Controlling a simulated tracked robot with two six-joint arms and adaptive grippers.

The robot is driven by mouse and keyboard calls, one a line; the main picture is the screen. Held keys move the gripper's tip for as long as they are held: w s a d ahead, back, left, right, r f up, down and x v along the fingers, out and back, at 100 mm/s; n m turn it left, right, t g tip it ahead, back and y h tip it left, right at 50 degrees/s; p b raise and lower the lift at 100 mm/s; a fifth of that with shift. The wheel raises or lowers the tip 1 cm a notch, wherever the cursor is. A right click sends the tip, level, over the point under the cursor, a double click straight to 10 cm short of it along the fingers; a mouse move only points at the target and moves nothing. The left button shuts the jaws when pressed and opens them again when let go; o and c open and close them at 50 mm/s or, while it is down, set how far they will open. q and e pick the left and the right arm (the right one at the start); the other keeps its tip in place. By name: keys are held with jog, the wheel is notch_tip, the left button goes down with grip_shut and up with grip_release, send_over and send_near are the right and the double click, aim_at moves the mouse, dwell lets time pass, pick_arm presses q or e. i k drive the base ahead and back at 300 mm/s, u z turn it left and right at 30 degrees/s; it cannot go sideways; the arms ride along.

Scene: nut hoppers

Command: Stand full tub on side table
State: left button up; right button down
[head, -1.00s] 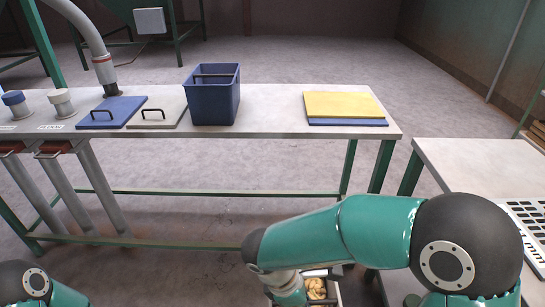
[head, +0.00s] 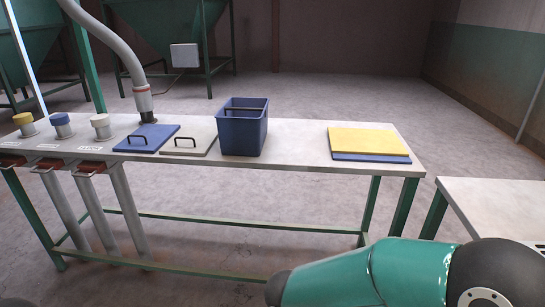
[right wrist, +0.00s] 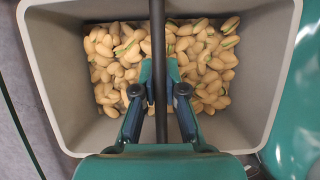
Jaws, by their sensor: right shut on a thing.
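A grey tub (right wrist: 52,75) with pistachio-like nuts (right wrist: 205,62) spread across its bottom fills the right wrist view. My right gripper (right wrist: 160,93) is shut on the tub's black bar handle (right wrist: 158,28), which crosses above the nuts. The tub and right gripper are out of the head view; only part of my right arm shows at its bottom right. A pale-topped table (head: 495,205), seemingly the side table, stands at the right edge of the head view, partly cut off. My left gripper is not in view.
A long bench (head: 290,150) crosses the head view. It holds a blue tub (head: 242,133), a blue lid (head: 147,138), a grey lid (head: 190,141) and a yellow board (head: 368,141). A hose (head: 130,75) hangs over its left part. The visible side table top is clear.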

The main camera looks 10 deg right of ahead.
aim_at(295, 145)
jog(key=i, duration=0.85)
jog(key=z, duration=0.2)
jog(key=k, duration=0.9)
jog(key=u, duration=0.2)
jog(key=i, duration=0.9)
jog(key=z, duration=0.1)
